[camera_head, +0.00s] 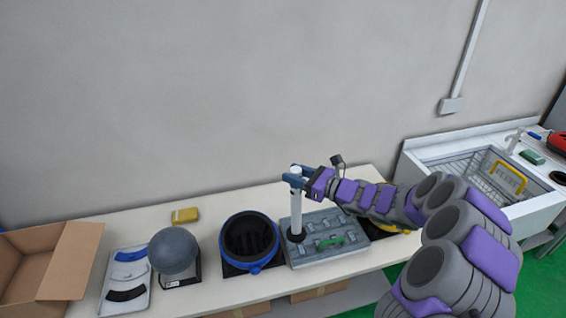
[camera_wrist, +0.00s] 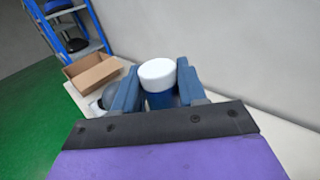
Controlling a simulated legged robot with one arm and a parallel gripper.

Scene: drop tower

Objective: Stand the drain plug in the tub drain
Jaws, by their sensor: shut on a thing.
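My gripper (camera_head: 297,178) is shut on the upper part of a tall white tube with a dark base, which I take to be the drain plug (camera_head: 296,214). The plug is upright, and its base is at the left part of a grey tray (camera_head: 338,259); I cannot tell if it touches. In the wrist view its white round top (camera_wrist: 157,70) shows between the blue fingers of my gripper (camera_wrist: 155,88). The white tub (camera_head: 535,213) is at the right, with a wire rack inside. Its drain is not visible.
On the bench are a cardboard box (camera_head: 75,262), a grey ball (camera_head: 173,250), a blue-rimmed round pan (camera_head: 249,240), a yellow block (camera_head: 185,215) and a green handle (camera_head: 331,241). A yellow-handled item (camera_head: 509,175) is at the tub. My arm hides part of the bench's right end.

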